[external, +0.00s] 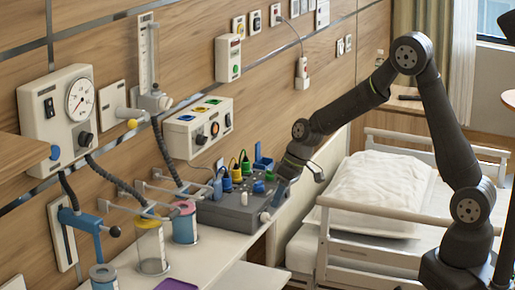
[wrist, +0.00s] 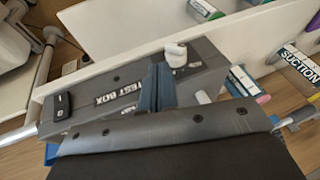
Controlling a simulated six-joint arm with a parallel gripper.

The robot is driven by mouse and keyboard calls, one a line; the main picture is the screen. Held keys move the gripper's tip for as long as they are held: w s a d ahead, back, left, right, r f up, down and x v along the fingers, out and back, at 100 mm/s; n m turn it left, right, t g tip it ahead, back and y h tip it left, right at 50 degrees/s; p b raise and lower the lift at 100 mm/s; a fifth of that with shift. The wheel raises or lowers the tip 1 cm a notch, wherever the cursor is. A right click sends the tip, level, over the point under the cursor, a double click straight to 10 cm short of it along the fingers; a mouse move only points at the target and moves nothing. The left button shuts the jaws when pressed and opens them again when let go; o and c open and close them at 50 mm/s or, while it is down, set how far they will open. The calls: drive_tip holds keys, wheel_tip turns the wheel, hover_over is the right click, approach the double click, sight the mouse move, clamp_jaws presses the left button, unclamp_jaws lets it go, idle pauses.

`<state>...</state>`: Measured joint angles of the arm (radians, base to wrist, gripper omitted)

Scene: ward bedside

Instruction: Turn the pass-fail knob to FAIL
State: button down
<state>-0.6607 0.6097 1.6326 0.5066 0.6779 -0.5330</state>
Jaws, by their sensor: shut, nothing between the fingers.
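The grey test box (external: 232,215) stands on the counter by the wall. In the wrist view its front panel (wrist: 120,80) carries a "TEST BOX" label and a white knob (wrist: 176,54), with small print beside it that I cannot read. I take this for the pass-fail knob; it shows as a pale spot on the box front in the external view (external: 264,217). My gripper (external: 276,202) is shut and empty, close to the right end of the box. In the wrist view its blue-grey fingers (wrist: 161,75) are just below the knob; I cannot tell whether they touch it. The knob's setting is unclear.
A black rocker switch (wrist: 62,104) is on the panel's other end. Coloured plugs with cables (external: 237,172) stand on the box top. Jars (external: 151,247) stand left of it on the counter. A bed with a pillow (external: 352,190) is at the right.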

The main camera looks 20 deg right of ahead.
drive_tip(key=shift+s+a+f, duration=0.5)
drive_tip(key=shift+f, duration=0.2)
